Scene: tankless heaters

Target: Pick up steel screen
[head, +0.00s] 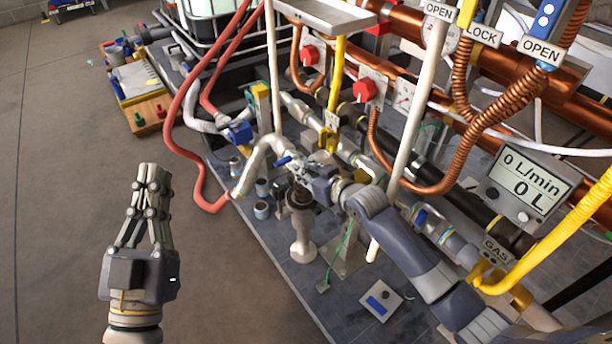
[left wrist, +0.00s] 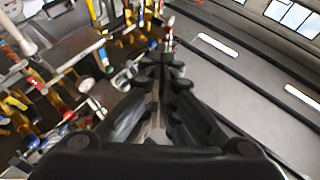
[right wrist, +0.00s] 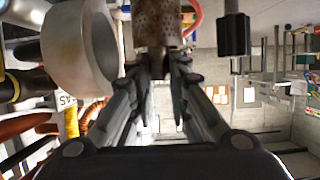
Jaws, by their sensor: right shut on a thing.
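The steel screen (right wrist: 158,22), a brownish perforated cylinder, is between the fingertips of my right gripper (right wrist: 160,65) in the right wrist view. The gripper is shut on it.
A wide grey ring-shaped pipe end (right wrist: 80,48) is close beside my right gripper. Red hoses (head: 183,130) and a white pipe (head: 262,150) run left of it. A flow display (head: 525,185) stands at right. A wooden board with parts (head: 145,115) lies on the floor.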

